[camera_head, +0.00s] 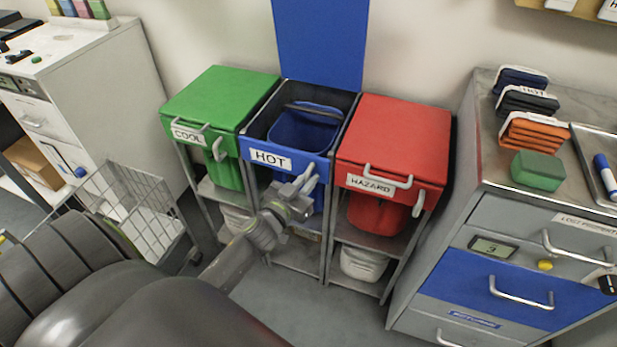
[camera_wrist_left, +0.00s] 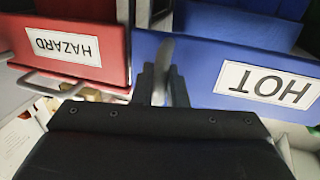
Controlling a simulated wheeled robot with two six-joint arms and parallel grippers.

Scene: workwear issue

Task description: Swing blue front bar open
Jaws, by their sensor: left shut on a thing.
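The blue front bar (camera_head: 258,156), labelled HOT, crosses the front of the middle bin stand; it also shows in the left wrist view (camera_wrist_left: 205,75). It looks closed across the front. The blue lid (camera_head: 318,38) above it stands upright, open. A blue bin (camera_head: 303,129) sits inside the stand behind the bar. My left gripper (camera_head: 300,187) is at the right part of the bar, shut on the bar's grey handle (camera_wrist_left: 163,70), which shows between the fingers in the left wrist view. The fingers partly hide the handle. My right gripper is in neither view.
The green COOL stand (camera_head: 222,95) and red HAZARD stand (camera_head: 392,140) flank the blue one closely, lids shut, with handles jutting forward. A wire basket (camera_head: 140,210) stands at the left. A grey drawer cabinet (camera_head: 480,215) is at the right. Floor in front is partly clear.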

